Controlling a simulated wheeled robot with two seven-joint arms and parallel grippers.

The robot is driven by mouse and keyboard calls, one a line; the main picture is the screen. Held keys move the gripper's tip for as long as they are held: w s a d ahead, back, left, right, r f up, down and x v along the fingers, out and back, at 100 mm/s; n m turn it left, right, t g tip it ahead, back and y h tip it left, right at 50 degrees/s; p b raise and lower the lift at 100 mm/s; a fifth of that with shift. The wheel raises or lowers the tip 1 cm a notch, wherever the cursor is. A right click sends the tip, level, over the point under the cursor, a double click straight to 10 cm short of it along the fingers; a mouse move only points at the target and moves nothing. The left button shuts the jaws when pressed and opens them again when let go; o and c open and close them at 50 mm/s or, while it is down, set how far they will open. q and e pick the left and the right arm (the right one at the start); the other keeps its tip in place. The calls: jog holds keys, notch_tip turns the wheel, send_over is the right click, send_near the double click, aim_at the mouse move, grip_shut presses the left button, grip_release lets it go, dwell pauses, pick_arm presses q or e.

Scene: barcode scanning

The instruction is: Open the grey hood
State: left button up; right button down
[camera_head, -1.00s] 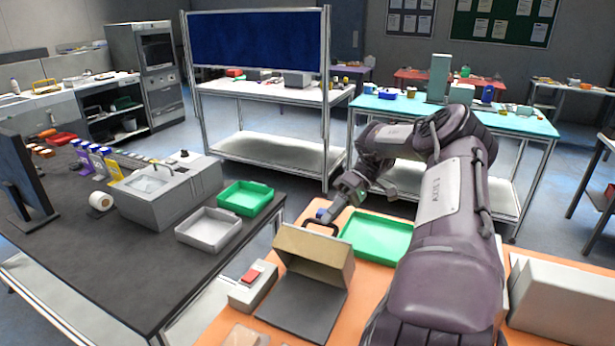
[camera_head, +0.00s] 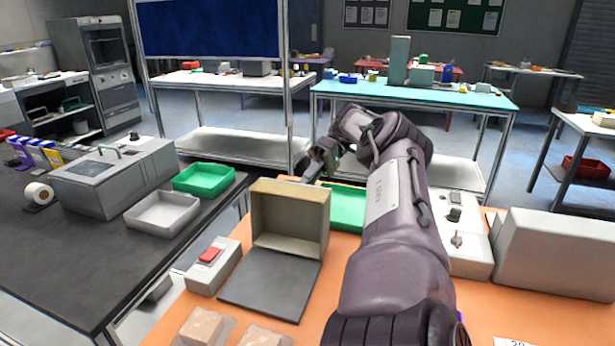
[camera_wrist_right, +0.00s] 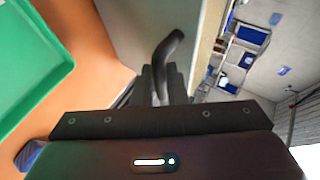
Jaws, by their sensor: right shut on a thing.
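The hood (camera_head: 290,215) is a beige-grey box shell. It stands tipped back at the rear of a dark flat plate (camera_head: 272,288), with its hollow inside facing me. My right gripper (camera_head: 316,168) is behind the hood's upper right edge, partly hidden by my own arm. In the right wrist view the gripper's dark fingers (camera_wrist_right: 163,85) are shut on a curved black handle (camera_wrist_right: 168,52), beside the hood's pale outer wall (camera_wrist_right: 203,40). The handle's far end is hidden in the head view. My left gripper is not in view.
A grey box with a red button (camera_head: 210,255) stands left of the plate. A green tray (camera_head: 346,208) lies right of the hood, partly behind my arm. Tan blocks (camera_head: 205,327) sit at the front of the orange table. A switch box (camera_head: 458,235) stands right of my arm.

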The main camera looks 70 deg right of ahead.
jog(key=shift+s+f, duration=0.2)
jog(key=shift+f, duration=0.35)
jog(key=c, duration=1.7)
grip_release()
jog(key=shift+w+d, duration=0.1)
jog(key=shift+o, duration=1.2)
jog(key=shift+d+f, duration=0.1)
jog(key=shift+d, duration=0.05)
jog(key=shift+w, duration=0.1)
jog(key=shift+d+r, duration=0.15)
jog(key=shift+r, duration=0.05)
notch_tip(320, 180, up, 20)
jog(key=p, duration=1.6)
jog(key=shift+p, duration=0.35)
